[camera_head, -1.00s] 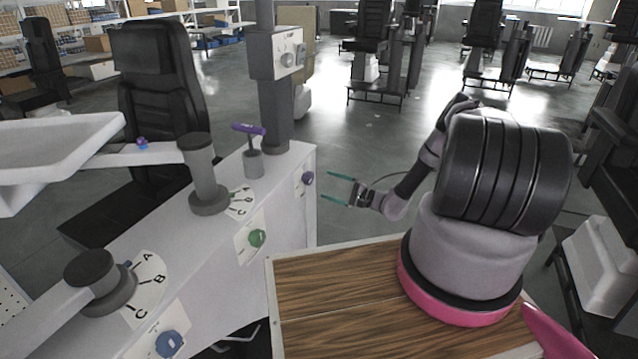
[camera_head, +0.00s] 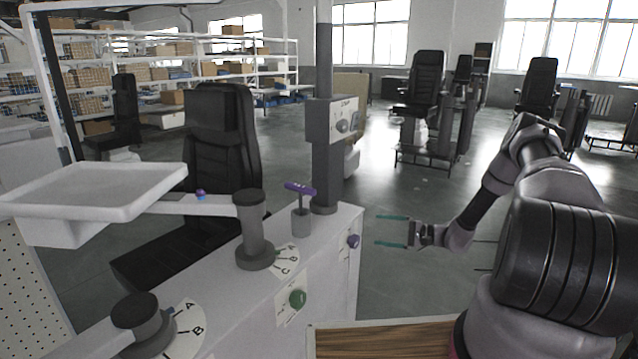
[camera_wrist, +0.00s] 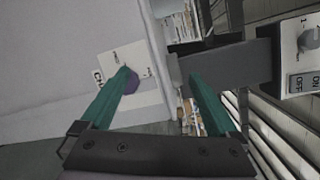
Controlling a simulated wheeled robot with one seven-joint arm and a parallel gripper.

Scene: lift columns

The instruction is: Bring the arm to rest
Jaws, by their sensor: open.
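My gripper (camera_head: 391,230) is in the head view, right of the white console (camera_head: 330,262), with its two green fingers apart and nothing between them. The fingers point left toward the purple knob (camera_head: 353,241) on the console's end face and stand clear of it in that view. In the wrist view my gripper (camera_wrist: 165,80) also shows open. There the purple knob (camera_wrist: 131,84) appears behind the left fingertip, partly covered by it. My arm reaches in from the right of the head view, bent at the elbow.
On the console stand a lever with a purple handle (camera_head: 300,188), a grey column with a switch box (camera_head: 331,119) and a round grey pivot (camera_head: 254,234). A green knob (camera_head: 298,299) is on its side. A white tray (camera_head: 95,190) hangs left. Floor behind my gripper is open.

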